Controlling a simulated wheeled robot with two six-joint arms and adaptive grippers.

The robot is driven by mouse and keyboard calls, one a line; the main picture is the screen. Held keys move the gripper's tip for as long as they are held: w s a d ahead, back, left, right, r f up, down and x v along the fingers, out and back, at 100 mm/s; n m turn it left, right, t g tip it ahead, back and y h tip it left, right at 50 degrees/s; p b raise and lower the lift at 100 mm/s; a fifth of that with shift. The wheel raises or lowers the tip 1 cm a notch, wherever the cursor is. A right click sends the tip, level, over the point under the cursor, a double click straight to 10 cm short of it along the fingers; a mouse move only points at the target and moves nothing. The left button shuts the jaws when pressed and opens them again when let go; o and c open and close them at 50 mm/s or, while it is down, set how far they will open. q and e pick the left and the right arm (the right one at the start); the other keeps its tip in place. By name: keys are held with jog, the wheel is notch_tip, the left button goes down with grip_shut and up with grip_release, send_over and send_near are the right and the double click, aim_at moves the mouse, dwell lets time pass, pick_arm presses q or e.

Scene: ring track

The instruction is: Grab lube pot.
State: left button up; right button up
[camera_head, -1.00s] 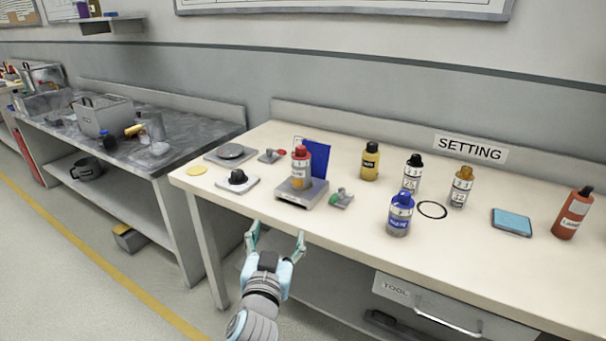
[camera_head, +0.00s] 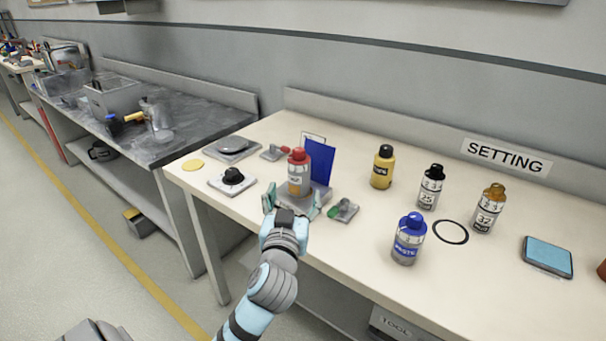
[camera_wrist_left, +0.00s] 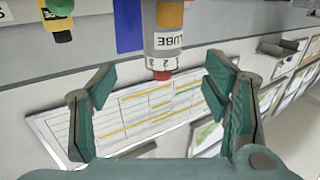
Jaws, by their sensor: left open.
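The lube pot (camera_head: 299,174) has a red cap and a clear body with orange contents. It stands upright on a small grey stand (camera_head: 318,196) on the bench. In the left wrist view the pot (camera_wrist_left: 163,40) appears cap down, with a label reading LUBE. My left gripper (camera_head: 292,202) is open and empty at the front edge of the stand, with its fingers spread toward the pot. In the left wrist view the pot lies between and beyond the fingers (camera_wrist_left: 161,78), apart from both. My right gripper is not in view.
A blue panel (camera_head: 319,164) stands behind the pot. A small green-handled part (camera_head: 343,211) lies right of the stand, and a black-knobbed plate (camera_head: 232,181) lies left. A blue-capped bottle (camera_head: 408,240) and a yellow bottle (camera_head: 383,168) stand farther right.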

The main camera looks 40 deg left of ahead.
aim_at(297, 179)
pick_arm(q)
jog(key=b+x, duration=0.1)
jog(key=x, duration=0.4)
jog(key=shift+w+f, duration=0.15)
jog(key=shift+w, duration=0.25)
jog(key=w+a, duration=0.1)
jog(key=w, duration=0.1)
jog(key=w+a+f+b, duration=0.1)
jog(key=w+a, duration=0.1)
jog(key=shift+a+b, duration=0.15)
jog(key=shift+b, duration=0.15)
jog(key=shift+w, duration=0.1)
jog(key=shift+c, duration=0.8)
jog(key=c, duration=1.2)
jog(key=shift+c, duration=0.2)
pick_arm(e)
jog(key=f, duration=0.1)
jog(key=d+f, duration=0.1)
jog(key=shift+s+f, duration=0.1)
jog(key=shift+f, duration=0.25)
pick_arm(q)
jog(key=shift+r, duration=0.15)
